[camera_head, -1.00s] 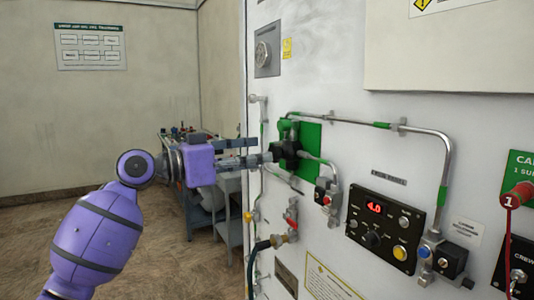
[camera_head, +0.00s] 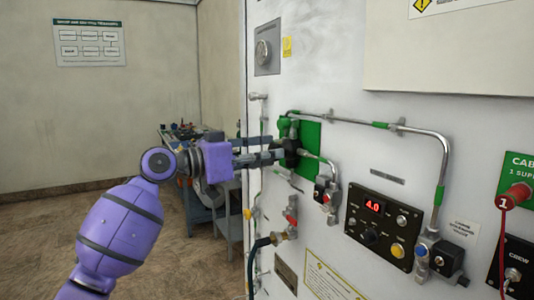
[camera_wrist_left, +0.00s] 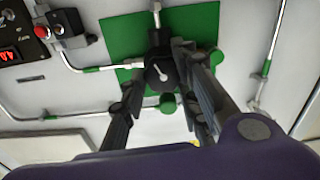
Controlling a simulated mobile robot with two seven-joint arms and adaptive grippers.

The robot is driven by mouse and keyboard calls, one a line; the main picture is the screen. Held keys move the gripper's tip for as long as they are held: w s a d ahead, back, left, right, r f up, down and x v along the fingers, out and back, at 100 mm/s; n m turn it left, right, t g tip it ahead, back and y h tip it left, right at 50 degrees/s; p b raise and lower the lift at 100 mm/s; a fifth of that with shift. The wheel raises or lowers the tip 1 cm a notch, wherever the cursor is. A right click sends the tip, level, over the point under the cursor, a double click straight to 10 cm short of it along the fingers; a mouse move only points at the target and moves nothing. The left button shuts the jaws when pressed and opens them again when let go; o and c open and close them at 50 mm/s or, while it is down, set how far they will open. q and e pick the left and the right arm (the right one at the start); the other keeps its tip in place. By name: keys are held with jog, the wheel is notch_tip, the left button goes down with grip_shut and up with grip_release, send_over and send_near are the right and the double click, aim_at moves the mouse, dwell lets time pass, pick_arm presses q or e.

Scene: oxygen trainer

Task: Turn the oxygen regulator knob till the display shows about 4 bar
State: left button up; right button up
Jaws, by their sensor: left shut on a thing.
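The black regulator knob (camera_head: 292,153) sits on a green plate (camera_head: 311,137) on the white wall panel. My left gripper (camera_head: 280,150) reaches it from the left and is shut on it. In the left wrist view the knob (camera_wrist_left: 159,73), with a pale pointer line on its face, lies between the two dark fingers, which partly hide its sides. The red display (camera_head: 375,207) on the black control box reads 4.0. It also shows, cut off and upside down, in the left wrist view (camera_wrist_left: 9,56). My right gripper is not in view.
Metal pipes (camera_head: 447,150) run around the plate. A workbench (camera_head: 220,210) stands behind my left arm. The floor at left is clear.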

pick_arm(q)
jog(key=shift+r+n, duration=0.15)
jog(key=shift+n, duration=0.25)
jog(key=o, duration=1)
jog(key=shift+s+d, duration=0.1)
jog(key=shift+s, duration=0.05)
jog(key=shift+o, duration=0.2)
jog(key=v, duration=1.2)
